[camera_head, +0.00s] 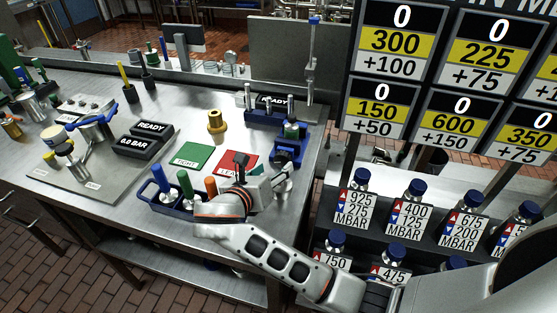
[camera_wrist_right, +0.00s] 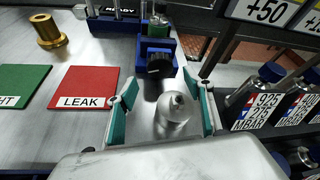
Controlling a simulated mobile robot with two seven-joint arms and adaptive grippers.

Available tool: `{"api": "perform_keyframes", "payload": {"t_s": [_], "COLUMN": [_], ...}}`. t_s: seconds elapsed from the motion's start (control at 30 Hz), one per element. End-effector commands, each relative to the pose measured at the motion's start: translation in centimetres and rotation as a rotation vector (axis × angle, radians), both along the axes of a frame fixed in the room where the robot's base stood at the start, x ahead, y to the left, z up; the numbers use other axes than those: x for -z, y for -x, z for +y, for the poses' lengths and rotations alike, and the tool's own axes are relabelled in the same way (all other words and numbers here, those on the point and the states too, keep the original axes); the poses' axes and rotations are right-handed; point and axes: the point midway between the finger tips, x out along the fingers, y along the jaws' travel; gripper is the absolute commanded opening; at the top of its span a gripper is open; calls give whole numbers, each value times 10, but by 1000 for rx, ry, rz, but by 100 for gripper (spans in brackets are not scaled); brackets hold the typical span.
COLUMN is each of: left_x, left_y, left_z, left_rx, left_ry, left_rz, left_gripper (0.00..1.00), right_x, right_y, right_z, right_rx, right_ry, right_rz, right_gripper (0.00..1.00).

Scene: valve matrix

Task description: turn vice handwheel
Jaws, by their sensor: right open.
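The blue vice (camera_head: 289,150) stands near the bench's right edge. It also shows at the top of the right wrist view (camera_wrist_right: 155,47), with a green-and-silver part in it. A black ribbed knob (camera_wrist_right: 159,65), apparently its handwheel, is on its near side. My right gripper (camera_head: 268,184) is low over the bench, on the near side of the vice. In the wrist view its teal-padded fingers (camera_wrist_right: 163,103) are spread wide. A silver stepped metal piece (camera_wrist_right: 177,112) shows between them; contact cannot be told. The knob lies beyond the fingertips. My left gripper is out of view.
A red LEAK mat (camera_head: 238,163) and a green mat (camera_head: 193,156) lie left of the vice. A blue rack (camera_head: 168,203) with coloured handles is left of my gripper. A brass fitting (camera_head: 216,122) stands behind the mats. Blue-capped bottles (camera_head: 361,180) stand at the right.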

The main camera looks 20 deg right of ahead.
Motion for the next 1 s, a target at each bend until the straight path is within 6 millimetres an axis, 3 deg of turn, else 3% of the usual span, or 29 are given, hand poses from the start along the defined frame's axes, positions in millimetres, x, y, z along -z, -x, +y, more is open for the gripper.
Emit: {"api": "perform_keyframes", "payload": {"t_s": [0.4,0.77,0.9,0.93,1.0], "left_x": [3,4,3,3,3], "left_y": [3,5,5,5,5], "left_z": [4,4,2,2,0], "left_rx": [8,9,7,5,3], "left_ry": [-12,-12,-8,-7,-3], "left_rz": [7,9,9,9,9], "left_gripper": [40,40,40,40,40], "right_x": [20,22,22,22,22], "right_y": [-40,-44,-44,-44,-44], "right_z": [-36,-39,-39,-39,-39], "right_rx": [0,-1,-1,-1,0], "right_ry": [2,0,0,0,0], "right_rz": [-2,-2,-2,-2,-2], "right_gripper": [52,52,18,13,13]}}
